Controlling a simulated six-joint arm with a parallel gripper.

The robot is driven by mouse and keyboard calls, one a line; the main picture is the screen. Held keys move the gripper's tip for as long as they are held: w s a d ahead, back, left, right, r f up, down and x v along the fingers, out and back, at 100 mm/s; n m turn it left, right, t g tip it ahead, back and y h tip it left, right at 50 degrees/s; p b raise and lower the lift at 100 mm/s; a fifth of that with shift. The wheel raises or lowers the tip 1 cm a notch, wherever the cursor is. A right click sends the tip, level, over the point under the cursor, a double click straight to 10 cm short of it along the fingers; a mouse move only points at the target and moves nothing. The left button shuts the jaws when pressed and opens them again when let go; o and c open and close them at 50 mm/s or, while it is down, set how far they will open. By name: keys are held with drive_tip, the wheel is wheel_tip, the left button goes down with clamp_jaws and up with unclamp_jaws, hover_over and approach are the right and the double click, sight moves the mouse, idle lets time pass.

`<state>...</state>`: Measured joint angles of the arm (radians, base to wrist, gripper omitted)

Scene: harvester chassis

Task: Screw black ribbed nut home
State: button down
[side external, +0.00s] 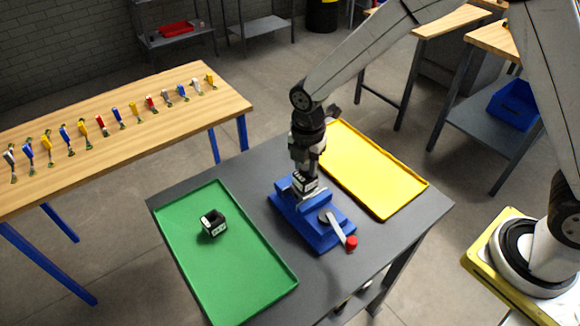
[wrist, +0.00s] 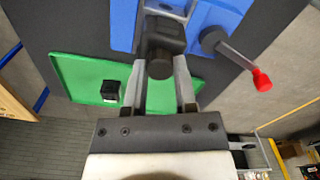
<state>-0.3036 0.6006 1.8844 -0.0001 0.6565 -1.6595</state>
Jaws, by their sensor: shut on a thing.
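My gripper (side external: 303,178) points down over the blue vise-like fixture (side external: 330,228) on the grey table. In the wrist view, the two grey fingers of my gripper (wrist: 160,72) are closed on either side of a dark, rounded part, which looks like the black ribbed nut (wrist: 160,66). A larger dark body sits right behind the nut, in line with the blue fixture. In the side view the nut is hidden or too small to make out between the fingers. How far it is seated cannot be seen.
The fixture has a lever with a red knob (side external: 351,242). A green tray (side external: 262,275) holds a black-and-white block (side external: 213,222). A yellow tray (side external: 380,180) lies empty behind the fixture. A wooden bench (side external: 60,150) with several small coloured items stands at left.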

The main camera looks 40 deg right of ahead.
drive_tip(key=shift+m, duration=2.5)
drive_tip(key=shift+m, duration=2.6)
drive_tip(key=m, duration=0.2)
drive_tip(key=shift+m, duration=1.6)
